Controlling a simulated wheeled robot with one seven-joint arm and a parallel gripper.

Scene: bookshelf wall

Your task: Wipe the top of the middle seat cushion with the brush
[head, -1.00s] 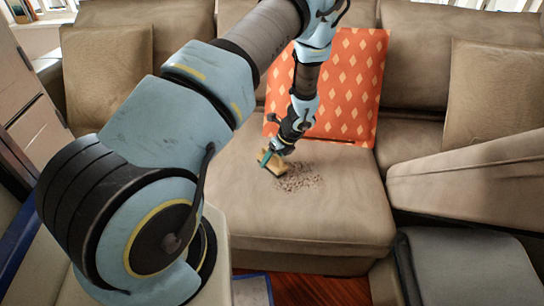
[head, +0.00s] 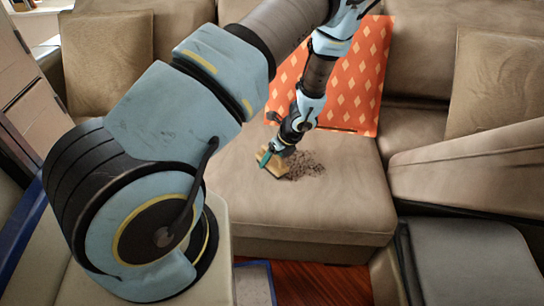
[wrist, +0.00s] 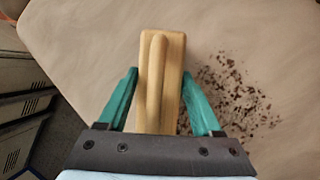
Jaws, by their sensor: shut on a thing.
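The middle seat cushion (head: 330,205) is tan and fills the centre of the head view; it also shows in the wrist view (wrist: 230,35). A patch of dark crumbs (head: 308,165) lies on its top; in the wrist view the crumbs (wrist: 238,95) are just right of the brush. My gripper (head: 268,158) is shut on the brush (head: 275,168), low over the cushion at the left edge of the crumbs. In the wrist view the brush (wrist: 158,70) shows its wooden back between the teal fingers. Its bristles are hidden, so I cannot tell whether they touch the cushion.
An orange patterned pillow (head: 352,90) leans on the sofa back behind the cushion. Tan pillows stand at left (head: 112,60) and right (head: 500,80). A sofa arm (head: 470,165) and a grey seat (head: 465,260) are at right. The front of the cushion is clear.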

